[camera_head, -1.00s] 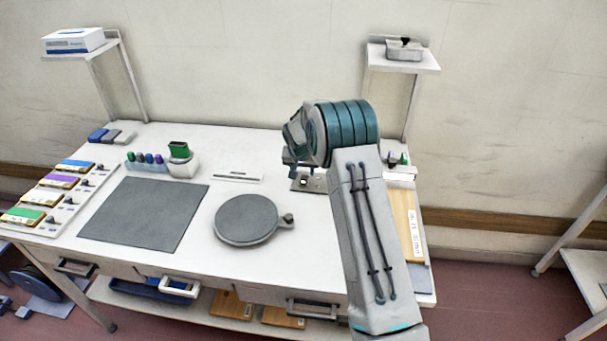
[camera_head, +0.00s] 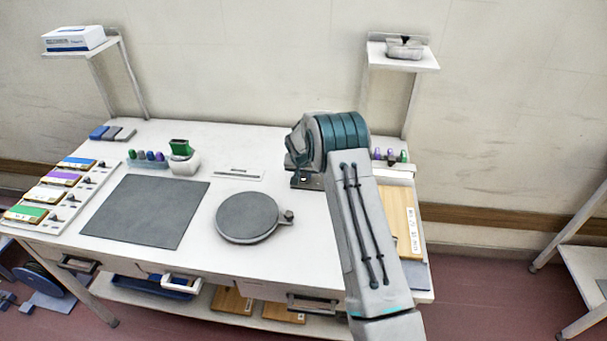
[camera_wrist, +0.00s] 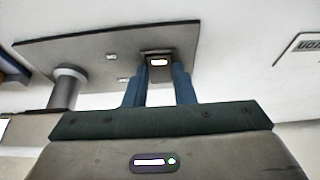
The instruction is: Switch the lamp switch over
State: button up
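A dark grey switch plate (camera_wrist: 100,52) lies on the bench under my gripper. In the head view only its front edge (camera_head: 308,183) shows; my arm hides the rest. In the wrist view, a small dark block with a bright white face (camera_wrist: 159,62) stands on the plate, and a grey round post (camera_wrist: 68,88) stands at its left. I cannot tell for sure which one is the lamp switch. My gripper (camera_wrist: 160,78) has its two blue fingers a narrow gap apart, with their tips on either side of the block. Whether they touch it cannot be seen.
A round grey disc with a handle (camera_head: 247,217) and a dark mat (camera_head: 146,212) lie left of my arm. A wooden board (camera_head: 399,217) and small coloured pegs (camera_head: 390,156) are at the right. A shelf post (camera_head: 410,105) rises behind.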

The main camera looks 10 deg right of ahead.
aim_at(303, 181)
jog(key=shift+w, duration=0.1)
jog(key=shift+w+d+g+y, duration=0.2)
jog(key=shift+g+y, duration=0.1)
jog(key=shift+g, duration=0.6)
jog(key=shift+w+r+g, duration=0.1)
jog(key=shift+g, duration=0.3)
jog(key=o, duration=1)
jog(key=shift+b, duration=0.3)
jog(key=shift+s+a+r+b, duration=0.1)
jog(key=shift+s+r+b, duration=0.3)
jog(key=shift+r, duration=1.9)
jog(key=shift+s+a+r+b, duration=0.15)
jog(key=shift+r+b, duration=0.5)
jog(key=shift+r, duration=1.65)
jog(key=shift+s+a+r+b, duration=0.1)
jog(key=shift+s+r+b, duration=0.35)
jog(key=shift+r, duration=1.85)
